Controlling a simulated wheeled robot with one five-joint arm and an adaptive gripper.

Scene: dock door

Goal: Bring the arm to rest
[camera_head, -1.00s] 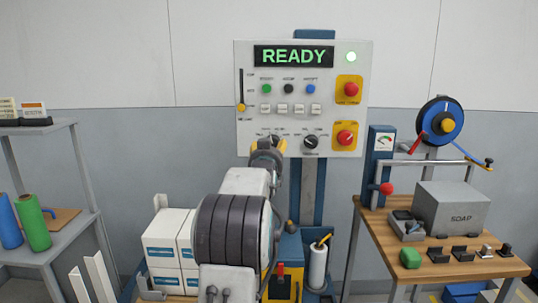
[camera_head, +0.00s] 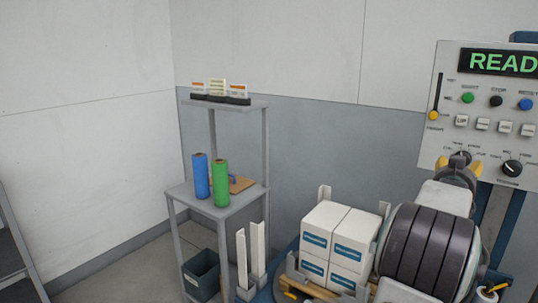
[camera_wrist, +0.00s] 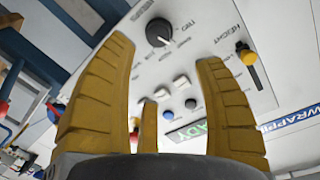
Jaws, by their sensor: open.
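My gripper (camera_head: 458,165) is in front of the lower left part of the control panel (camera_head: 450,130), at the right of the head view. In the wrist view its yellow fingers (camera_wrist: 165,50) stand wide apart with nothing between them. The panel fills the space beyond them, with a black knob (camera_wrist: 159,32), white buttons, a blue button (camera_wrist: 191,103) and a yellow-tipped slider (camera_wrist: 245,53). I cannot tell the gap from the fingers to the panel. The panel's display (camera_head: 498,62) shows green letters, cut off by the frame edge.
White boxes (camera_head: 325,222) are stacked left of my arm. A grey shelf (camera_head: 240,203) holds a blue roll (camera_head: 201,176), a green roll (camera_head: 220,184) and small card holders (camera_head: 220,98) on top. A dark bin (camera_head: 202,272) sits below.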

